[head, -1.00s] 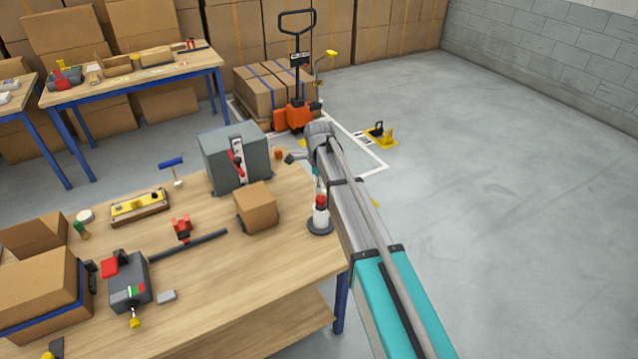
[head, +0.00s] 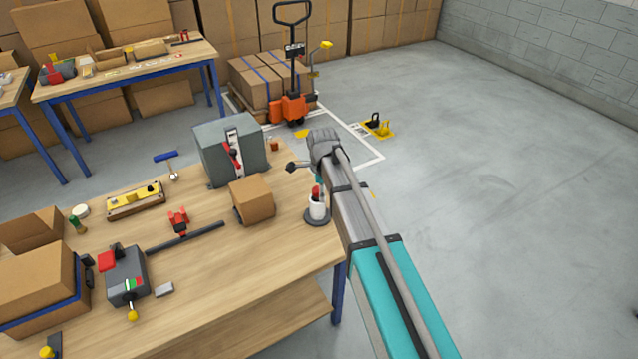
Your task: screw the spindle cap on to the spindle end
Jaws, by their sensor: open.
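My gripper (head: 304,172) is at the far end of my outstretched arm, above the right edge of the near workbench (head: 230,285). It is seen from behind and partly hidden by my wrist; one dark finger sticks out to the left, and nothing shows held. Just below it stands an upright white post with a red top (head: 317,203) on a dark round base. A small orange-brown round piece (head: 274,145) lies beyond, beside the grey box. I cannot tell for certain which of these is the spindle cap or the spindle end.
A grey box with a red lever (head: 230,150) and a cardboard box (head: 252,200) stand left of my gripper. A dark bar with a red clamp (head: 180,222), a grey device (head: 126,275) and a yellow unit (head: 136,200) lie further left. The floor at right is clear.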

